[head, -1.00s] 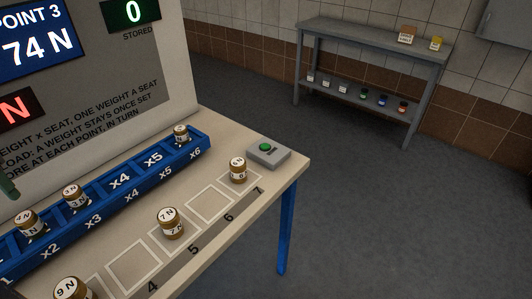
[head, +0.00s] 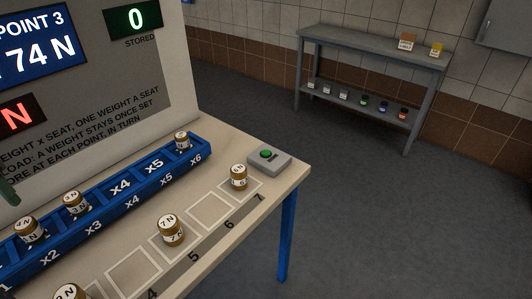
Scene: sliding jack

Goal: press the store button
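The store button (head: 266,154) is a round green button on a small grey box (head: 271,163). The box stands on the far right corner of the beige table (head: 291,176), and nothing covers it. A blue display (head: 40,40) reads POINT 3 and 74 N.
A blue tray (head: 120,187) of numbered seats holds several brass weights. Two more weights, a 7 N one (head: 171,230) and another (head: 239,177), stand on marked squares near the button. A grey shelf table (head: 375,46) stands behind, across open floor.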

